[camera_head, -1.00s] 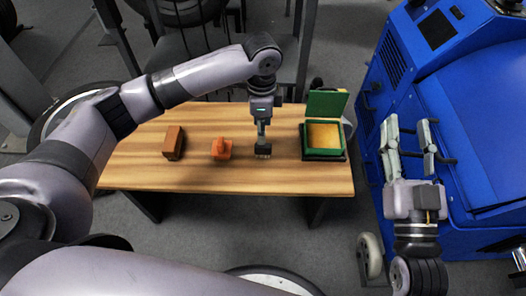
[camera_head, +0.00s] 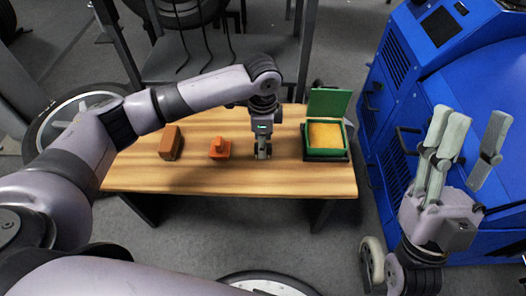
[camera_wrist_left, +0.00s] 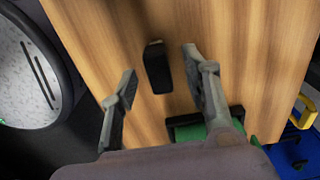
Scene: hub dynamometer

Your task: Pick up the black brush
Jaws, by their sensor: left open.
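The black brush (camera_wrist_left: 157,67) lies on the wooden table (camera_wrist_left: 95,35) in the left wrist view, as a dark elongated block. My left gripper (camera_wrist_left: 159,66) is open, with one finger on each side of the brush in that view. No finger visibly touches it. In the head view my left gripper (camera_head: 262,152) points down at the table between the orange stamp-like piece and the green box, and mostly hides the brush. My right gripper (camera_head: 467,130) is open and empty, raised at the right in front of the blue machine.
On the table are a brown block (camera_head: 171,143), an orange stamp-like piece (camera_head: 219,149) and an open green box (camera_head: 312,143) with a yellow inside. A blue machine (camera_head: 386,50) stands to the right. The table's front strip is clear.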

